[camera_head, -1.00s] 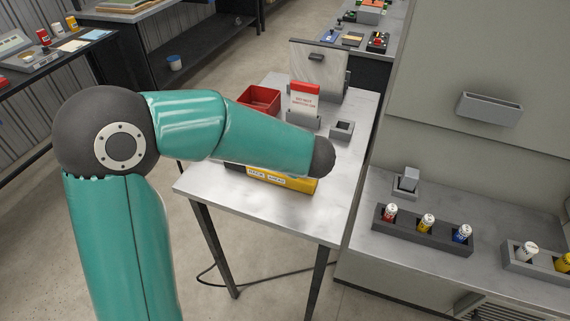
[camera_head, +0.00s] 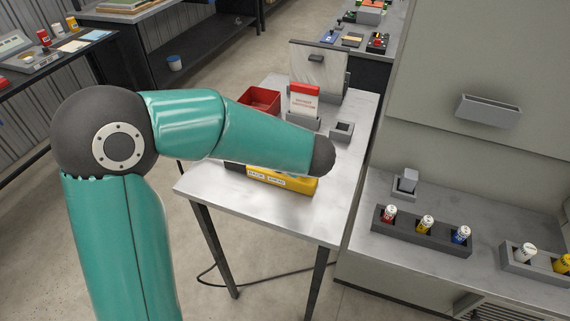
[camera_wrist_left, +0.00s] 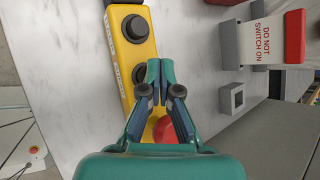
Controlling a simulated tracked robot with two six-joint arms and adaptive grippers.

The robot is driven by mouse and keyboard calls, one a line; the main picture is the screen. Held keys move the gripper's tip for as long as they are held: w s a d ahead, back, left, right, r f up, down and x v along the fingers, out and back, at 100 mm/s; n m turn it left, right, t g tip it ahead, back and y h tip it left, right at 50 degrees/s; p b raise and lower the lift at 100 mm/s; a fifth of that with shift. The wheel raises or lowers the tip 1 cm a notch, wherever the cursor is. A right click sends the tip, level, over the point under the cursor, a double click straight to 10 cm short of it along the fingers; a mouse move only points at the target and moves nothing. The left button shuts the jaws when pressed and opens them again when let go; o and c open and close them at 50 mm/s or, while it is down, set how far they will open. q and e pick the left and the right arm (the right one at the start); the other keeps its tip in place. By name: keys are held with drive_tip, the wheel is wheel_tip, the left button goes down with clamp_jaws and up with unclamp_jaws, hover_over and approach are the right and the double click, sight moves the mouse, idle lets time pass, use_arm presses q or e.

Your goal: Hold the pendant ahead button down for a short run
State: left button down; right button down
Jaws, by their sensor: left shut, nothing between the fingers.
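The yellow pendant (camera_head: 290,183) lies on the grey metal table, partly hidden under my left arm in the head view. The left wrist view also shows the pendant (camera_wrist_left: 142,52) with a label strip, black buttons and a red button (camera_wrist_left: 165,130). One black button (camera_wrist_left: 135,28) is toward the top; a second black button (camera_wrist_left: 132,75) is lower. My left gripper (camera_wrist_left: 160,68) is shut and empty. Its fingertips appear just right of the lower black button, over the pendant's edge; I cannot tell their height or any contact. The fingers partly cover the red button. My right gripper is not in view.
The table (camera_head: 230,200) also holds a red bin (camera_head: 260,100), a red-and-white "do not switch on" sign (camera_head: 304,100) and a small grey socket block (camera_head: 342,131). A bench with a can rack (camera_head: 420,232) stands at right. The table front is clear.

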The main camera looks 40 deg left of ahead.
use_arm(q)
drive_tip(key=shift+r, duration=0.5)
drive_tip(key=shift+r+p, duration=2.05)
drive_tip(key=shift+r, duration=0.5)
drive_tip(key=shift+f, duration=0.1)
